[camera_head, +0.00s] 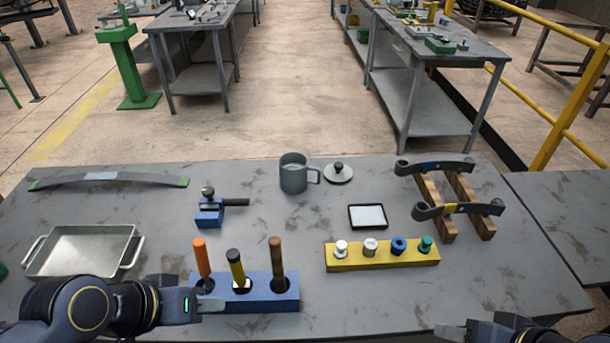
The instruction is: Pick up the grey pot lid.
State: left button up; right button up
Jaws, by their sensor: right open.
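The grey pot lid (341,178), a round disc with a dark knob on top, lies flat on the grey table toward its far edge. It sits just right of a grey pot (293,180) with a side handle, apart from it. My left gripper (208,303) is at the front left, by the blue tool holder, far from the lid; its finger gap is not clear. My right gripper (457,329) is open at the front edge, partly cut off by the frame and well short of the lid.
A blue holder (265,303) with upright handled tools stands at the front. A yellow rack (385,262) holds several capped pieces. A white-topped tray (350,216), wooden rack with dark springs (440,205), blue clamp (209,216) and metal pan (85,275) surround free table patches.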

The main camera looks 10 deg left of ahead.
aim_at(337, 173)
jog(key=l, duration=0.45)
jog(key=k+l+u, duration=0.1)
jog(key=l, duration=0.3)
jog(key=k+l, duration=0.1)
jog(key=l, duration=0.35)
jog(key=k+l+u, duration=0.1)
jog(key=l, duration=0.3)
jog(key=u, duration=0.45)
jog(key=i+u, duration=0.1)
jog(key=u, duration=0.8)
jog(key=i+l+u, duration=0.1)
jog(key=u, duration=0.35)
jog(key=i+l, duration=0.15)
jog(key=l, duration=0.15)
jog(key=i+u, duration=0.05)
